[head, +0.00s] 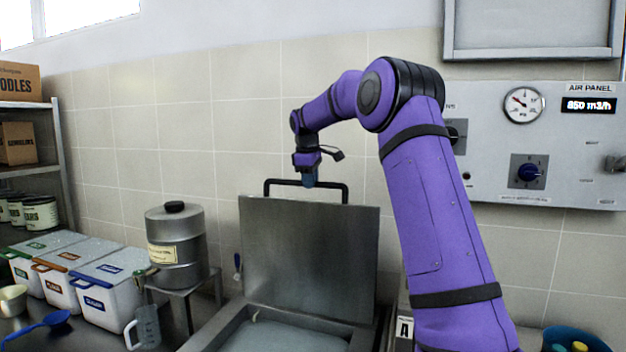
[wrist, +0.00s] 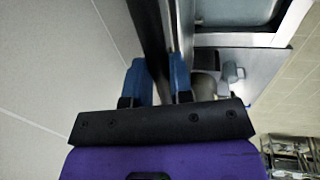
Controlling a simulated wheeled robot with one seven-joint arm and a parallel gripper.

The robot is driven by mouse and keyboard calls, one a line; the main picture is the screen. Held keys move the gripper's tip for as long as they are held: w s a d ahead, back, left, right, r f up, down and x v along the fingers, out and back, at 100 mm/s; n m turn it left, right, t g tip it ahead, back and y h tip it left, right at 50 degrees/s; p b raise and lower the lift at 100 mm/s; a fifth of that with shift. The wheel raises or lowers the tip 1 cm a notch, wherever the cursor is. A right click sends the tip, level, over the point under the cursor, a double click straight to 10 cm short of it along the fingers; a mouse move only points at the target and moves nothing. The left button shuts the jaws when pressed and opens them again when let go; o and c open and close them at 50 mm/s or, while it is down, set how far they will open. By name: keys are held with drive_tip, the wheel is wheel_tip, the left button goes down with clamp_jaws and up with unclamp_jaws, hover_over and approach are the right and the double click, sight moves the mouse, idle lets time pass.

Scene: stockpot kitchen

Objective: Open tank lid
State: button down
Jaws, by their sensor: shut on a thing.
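The tank lid (head: 310,255) is a grey metal plate standing raised, near upright, at the back of the tank (head: 290,335). Its black bar handle (head: 338,185) runs along the lid's top edge. My gripper (head: 309,180) is at the middle of this handle, shut on it from above. In the wrist view, the blue fingers of my gripper (wrist: 160,82) lie on either side of the dark handle bar (wrist: 150,35). The tank's opening shows below the lid, with a pale surface inside. The exact finger contact is partly hidden in the head view.
A metal canister (head: 176,250) on a small stand is left of the tank. White lidded bins (head: 112,290), a measuring jug (head: 147,328) and a blue ladle (head: 55,319) are further left. An air panel (head: 545,150) is on the tiled wall at right. A blue bowl (head: 572,338) is lower right.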

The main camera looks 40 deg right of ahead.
drive_tip(key=s+a+t+h, duration=0.1)
drive_tip(key=s+a, duration=0.3)
drive_tip(key=a, duration=0.1)
drive_tip(key=shift+a+f, duration=0.3)
drive_tip(key=shift+f, duration=0.05)
drive_tip(key=c, duration=1)
unclamp_jaws()
drive_tip(key=shift+r, duration=0.15)
drive_tip(key=v, duration=1)
drive_tip(key=shift+a+r, duration=0.15)
drive_tip(key=shift+r, duration=0.1)
